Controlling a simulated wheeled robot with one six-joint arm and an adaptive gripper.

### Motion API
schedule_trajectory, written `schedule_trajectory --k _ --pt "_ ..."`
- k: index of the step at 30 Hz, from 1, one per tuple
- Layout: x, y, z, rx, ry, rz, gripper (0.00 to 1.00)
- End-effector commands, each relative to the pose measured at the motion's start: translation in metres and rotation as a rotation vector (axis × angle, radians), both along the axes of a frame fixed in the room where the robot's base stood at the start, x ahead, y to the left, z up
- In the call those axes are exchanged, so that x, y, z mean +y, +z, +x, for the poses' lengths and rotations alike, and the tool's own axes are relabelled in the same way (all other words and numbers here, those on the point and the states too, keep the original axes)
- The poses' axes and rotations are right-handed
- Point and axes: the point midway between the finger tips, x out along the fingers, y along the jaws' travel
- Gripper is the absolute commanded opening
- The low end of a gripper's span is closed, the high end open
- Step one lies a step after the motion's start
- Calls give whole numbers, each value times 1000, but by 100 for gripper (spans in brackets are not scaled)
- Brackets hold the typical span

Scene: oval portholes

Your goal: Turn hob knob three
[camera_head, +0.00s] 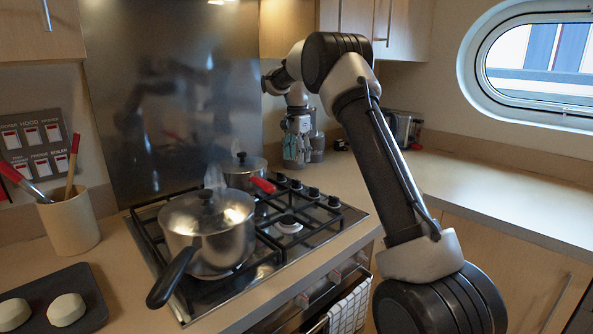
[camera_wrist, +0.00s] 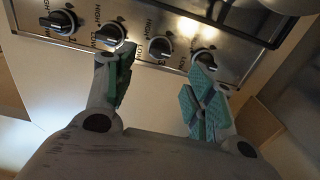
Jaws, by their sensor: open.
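A row of several black hob knobs lies along the steel hob edge. In the wrist view, hob knob three (camera_wrist: 160,47) appears to be the third from the left, with a small mark like a 3 below it. My gripper (camera_wrist: 160,68) is open and empty, its green-padded fingers apart on either side of that knob's line in the picture. The left finger overlaps the area below the second knob (camera_wrist: 112,34), and the right finger partly covers the rightmost knob (camera_wrist: 204,60). In the head view my gripper (camera_head: 298,150) points down near the far end of the knob row.
A large steel pan (camera_head: 210,235) with a black handle stands on the front of the hob (camera_head: 345,222). A smaller pot (camera_head: 240,170) with a red handle stands behind it, near my gripper. The counter (camera_head: 480,195) at the right is mostly clear.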

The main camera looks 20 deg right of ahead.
Motion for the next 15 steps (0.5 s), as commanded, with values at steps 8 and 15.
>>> schedule_trajectory --k 8,15 --pt "0 33 0 -1 0 0 54" --pt "0 34 0 0 0 0 54"
